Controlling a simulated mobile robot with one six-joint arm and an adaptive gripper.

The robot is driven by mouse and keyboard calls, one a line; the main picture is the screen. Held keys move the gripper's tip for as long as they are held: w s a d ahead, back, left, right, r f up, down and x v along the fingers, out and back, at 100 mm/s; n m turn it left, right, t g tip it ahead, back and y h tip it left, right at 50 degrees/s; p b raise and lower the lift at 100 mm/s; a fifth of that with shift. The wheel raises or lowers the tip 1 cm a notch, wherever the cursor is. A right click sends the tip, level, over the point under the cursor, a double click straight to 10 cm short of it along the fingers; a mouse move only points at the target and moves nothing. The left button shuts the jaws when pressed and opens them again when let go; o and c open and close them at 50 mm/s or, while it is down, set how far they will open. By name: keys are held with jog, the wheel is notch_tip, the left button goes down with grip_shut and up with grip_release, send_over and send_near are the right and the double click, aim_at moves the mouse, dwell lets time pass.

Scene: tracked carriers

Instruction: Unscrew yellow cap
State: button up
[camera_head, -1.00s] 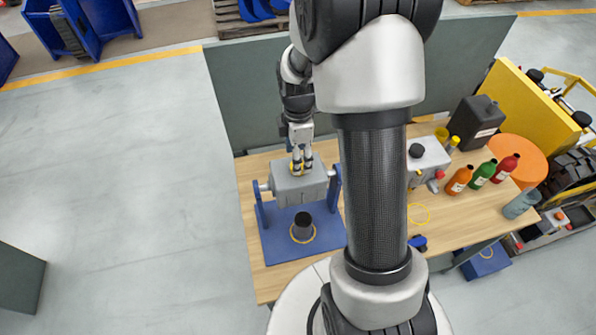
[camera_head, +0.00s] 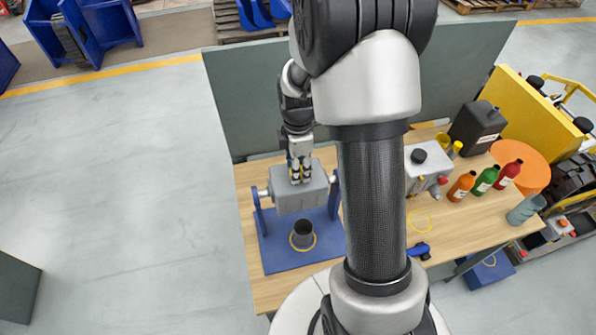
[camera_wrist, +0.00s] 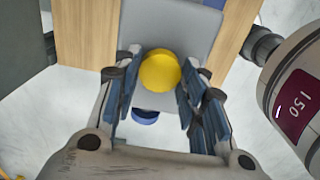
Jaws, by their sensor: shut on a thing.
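The yellow cap (camera_wrist: 160,71) is a round knob on top of a grey box (camera_head: 318,190). The box is held between the posts of a blue stand (camera_head: 268,258). My gripper (camera_wrist: 158,84) comes down from above, with its fingers on both sides of the cap, shut on it. In the head view my gripper (camera_head: 300,178) is at the top of the box and hides most of the cap. I cannot tell whether the cap has turned or lifted.
A dark cup (camera_head: 303,232) stands on the blue base in front of the box. A grey device (camera_head: 428,158), orange (camera_head: 461,186), green (camera_head: 486,178) and red (camera_head: 511,172) bottles and a black canister (camera_head: 477,125) are to the right. A dark panel (camera_head: 240,110) stands behind.

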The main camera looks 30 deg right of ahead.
jog(key=n, duration=0.3)
jog(key=shift+c, duration=0.4)
jog(key=n, duration=0.4)
jog(key=shift+n, duration=1.4)
jog(key=n, duration=0.4)
jog(key=shift+n, duration=0.3)
jog(key=o, duration=0.9)
jog(key=shift+c, duration=0.2)
